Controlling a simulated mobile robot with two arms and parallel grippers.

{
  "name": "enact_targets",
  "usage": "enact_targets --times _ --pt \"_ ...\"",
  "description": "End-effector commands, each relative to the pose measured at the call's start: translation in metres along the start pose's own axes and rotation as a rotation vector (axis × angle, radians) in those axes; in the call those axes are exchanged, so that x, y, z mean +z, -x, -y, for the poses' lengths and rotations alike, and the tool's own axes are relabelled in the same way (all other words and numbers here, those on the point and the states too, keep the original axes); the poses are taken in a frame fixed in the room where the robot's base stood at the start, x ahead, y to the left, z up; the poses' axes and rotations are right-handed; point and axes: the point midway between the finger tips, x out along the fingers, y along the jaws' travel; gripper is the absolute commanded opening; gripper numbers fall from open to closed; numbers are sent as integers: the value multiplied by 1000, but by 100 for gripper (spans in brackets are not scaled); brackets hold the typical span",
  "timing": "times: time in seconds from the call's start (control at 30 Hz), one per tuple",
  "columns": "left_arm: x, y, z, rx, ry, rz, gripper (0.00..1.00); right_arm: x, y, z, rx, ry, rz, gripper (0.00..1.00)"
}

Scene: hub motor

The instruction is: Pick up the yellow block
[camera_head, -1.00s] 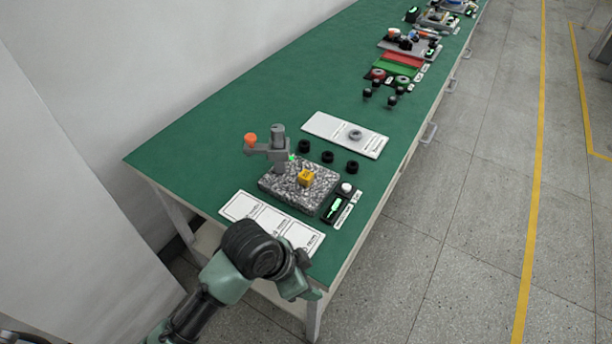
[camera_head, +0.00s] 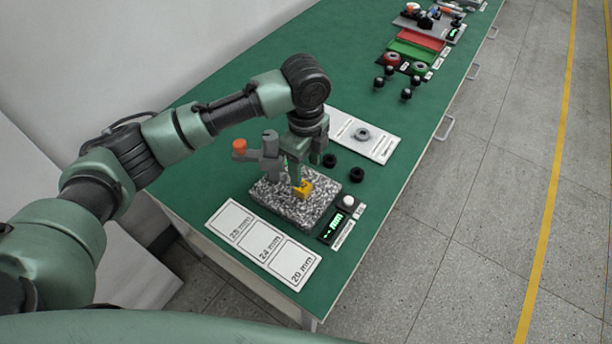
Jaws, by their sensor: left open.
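The yellow block (camera_head: 305,188) sits on a speckled grey granite-like slab (camera_head: 270,197) on the green table. My left gripper (camera_head: 297,183) points down over the slab with its fingertips at the block, partly covering it. Its jaws are open; whether the fingers touch the block cannot be told. My right gripper is not in view.
A grey stand with an orange knob (camera_head: 239,148) rises from the slab close to my left gripper. A display box (camera_head: 333,229), black rings (camera_head: 357,174) and a white label board (camera_head: 262,243) surround the slab.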

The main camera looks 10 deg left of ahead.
Motion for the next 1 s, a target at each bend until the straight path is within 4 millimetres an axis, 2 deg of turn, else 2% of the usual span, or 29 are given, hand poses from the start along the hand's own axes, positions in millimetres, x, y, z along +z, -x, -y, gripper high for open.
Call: enact_targets --times 0.2,0.3,0.4,0.6,0.77,0.97,1.0 --pt "1 -25 -2 3 1 0 56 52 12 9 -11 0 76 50" --pt "4 -40 -3 3 2 1 56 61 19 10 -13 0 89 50" --pt "4 -56 -4 3 0 0 56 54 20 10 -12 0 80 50" --pt "4 -68 -3 -2 -1 0 56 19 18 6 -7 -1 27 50" --pt "4 -68 -3 -2 -1 0 56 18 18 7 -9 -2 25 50" --pt "4 -68 -3 -2 0 0 4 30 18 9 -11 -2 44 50" --pt "4 -68 -3 -2 0 0 0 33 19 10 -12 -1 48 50"
